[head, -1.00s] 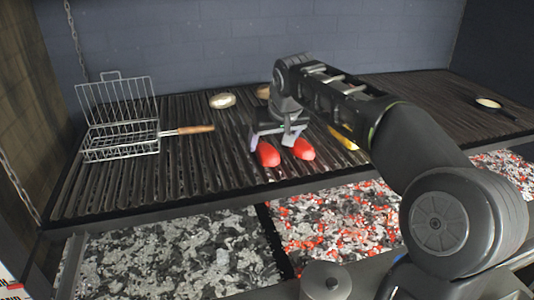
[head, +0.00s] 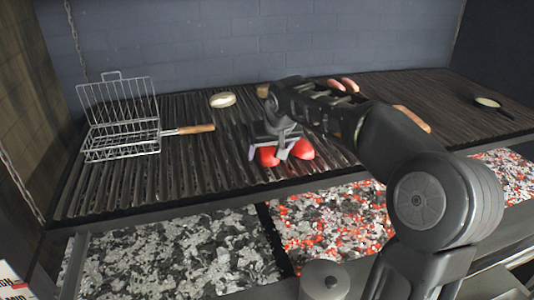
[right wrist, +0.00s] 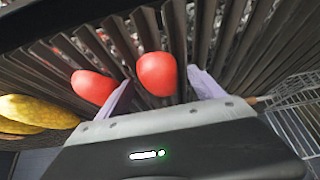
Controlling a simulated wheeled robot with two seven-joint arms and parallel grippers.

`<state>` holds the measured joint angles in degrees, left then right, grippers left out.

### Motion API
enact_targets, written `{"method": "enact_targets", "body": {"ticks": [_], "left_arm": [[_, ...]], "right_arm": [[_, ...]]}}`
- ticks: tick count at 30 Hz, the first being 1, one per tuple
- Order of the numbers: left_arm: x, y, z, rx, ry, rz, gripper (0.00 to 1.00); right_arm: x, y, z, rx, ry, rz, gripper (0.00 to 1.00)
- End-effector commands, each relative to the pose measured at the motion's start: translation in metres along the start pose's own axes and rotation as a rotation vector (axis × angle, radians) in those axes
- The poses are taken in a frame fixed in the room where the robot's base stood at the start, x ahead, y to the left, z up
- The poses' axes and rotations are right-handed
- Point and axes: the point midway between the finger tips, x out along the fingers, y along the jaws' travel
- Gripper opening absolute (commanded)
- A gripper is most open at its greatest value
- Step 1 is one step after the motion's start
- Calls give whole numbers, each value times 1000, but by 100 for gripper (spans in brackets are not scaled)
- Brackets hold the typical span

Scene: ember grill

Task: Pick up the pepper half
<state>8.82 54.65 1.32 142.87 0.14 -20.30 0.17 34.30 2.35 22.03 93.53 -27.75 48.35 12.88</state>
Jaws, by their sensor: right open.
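Two red pepper halves lie side by side on the dark grill grate. In the head view the left pepper half (head: 268,158) is partly hidden by my right gripper (head: 268,150), and the right pepper half (head: 303,150) lies just beside the gripper. In the right wrist view one pepper half (right wrist: 157,73) sits between the two open fingers of my right gripper (right wrist: 163,92). The other pepper half (right wrist: 92,86) lies outside the left finger, close to it. I cannot tell whether the fingers touch either one. My left gripper is not in view.
A wire grill basket (head: 122,138) with a wooden handle (head: 190,129) stands at the left. A pale round item (head: 222,99) lies at the back. Yellow pieces (right wrist: 38,111) show in the right wrist view. A small pan (head: 488,103) is far right. Glowing coals (head: 320,230) lie below.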

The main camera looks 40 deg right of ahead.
Motion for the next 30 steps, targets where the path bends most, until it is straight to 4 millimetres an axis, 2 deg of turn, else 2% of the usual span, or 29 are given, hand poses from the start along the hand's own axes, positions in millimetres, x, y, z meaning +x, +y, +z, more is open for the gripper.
{"method": "enact_targets", "body": {"ticks": [8, 30], "left_arm": [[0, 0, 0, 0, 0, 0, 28], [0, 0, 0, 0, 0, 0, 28]], "right_arm": [[0, 0, 0, 0, 0, 0, 78], [0, 0, 0, 0, 0, 0, 17]]}}
